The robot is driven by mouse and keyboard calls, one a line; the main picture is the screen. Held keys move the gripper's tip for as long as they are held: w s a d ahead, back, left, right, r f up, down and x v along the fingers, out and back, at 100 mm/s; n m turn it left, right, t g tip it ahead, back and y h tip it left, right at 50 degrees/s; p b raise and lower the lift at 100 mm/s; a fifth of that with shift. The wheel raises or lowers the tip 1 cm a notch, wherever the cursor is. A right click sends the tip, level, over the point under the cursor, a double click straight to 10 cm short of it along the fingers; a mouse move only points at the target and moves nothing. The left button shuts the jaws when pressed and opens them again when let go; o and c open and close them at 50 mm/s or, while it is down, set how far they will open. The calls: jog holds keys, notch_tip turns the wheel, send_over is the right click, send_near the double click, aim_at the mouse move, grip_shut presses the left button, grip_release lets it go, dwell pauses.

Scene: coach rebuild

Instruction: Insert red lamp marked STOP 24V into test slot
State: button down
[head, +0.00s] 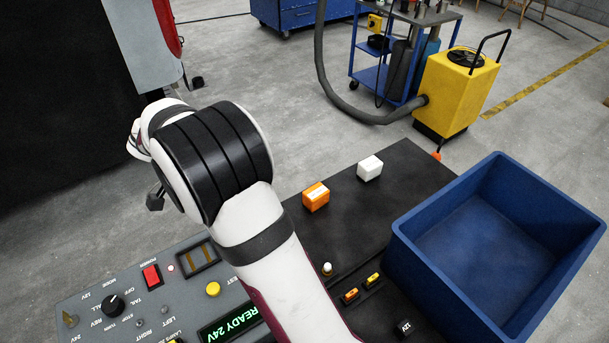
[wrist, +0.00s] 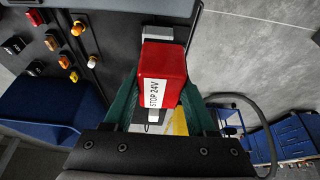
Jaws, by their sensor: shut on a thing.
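A red lamp (wrist: 165,68) with a white label reading STOP 24V sits between the green fingers of my gripper (wrist: 163,85) in the wrist view. My gripper is shut on it. In the head view my arm hides the gripper's fingers and the lamp. A dark-framed slot with gold strips (head: 198,258), apparently the test slot, is in the grey panel left of my forearm. It looks empty. A yellow button (head: 213,289) near the word TEST is in front of it. I cannot tell how far the lamp is from the slot.
The panel has a red switch (head: 151,275), a black knob (head: 113,305) and a green display (head: 230,325) reading READY 24V. An orange block (head: 316,197), a white block (head: 370,168) and smaller lamps are on the dark bench. A blue crate (head: 405,235) stands at right.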

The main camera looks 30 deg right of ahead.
jog(key=s+a+r, duration=0.1)
jog(key=s+a, duration=0.2)
jog(key=a, duration=0.7)
jog(key=shift+w+a+f, duration=0.1)
jog(key=shift+a+f, duration=0.05)
jog(key=shift+f, duration=1.1)
jog(key=shift+w+a+f, duration=0.1)
jog(key=shift+f, duration=1.15)
jog(key=shift+f, duration=0.55)
jog(key=shift+r, duration=0.35)
jog(key=shift+f, duration=0.65)
jog(key=shift+c, duration=2.4)
grip_release()
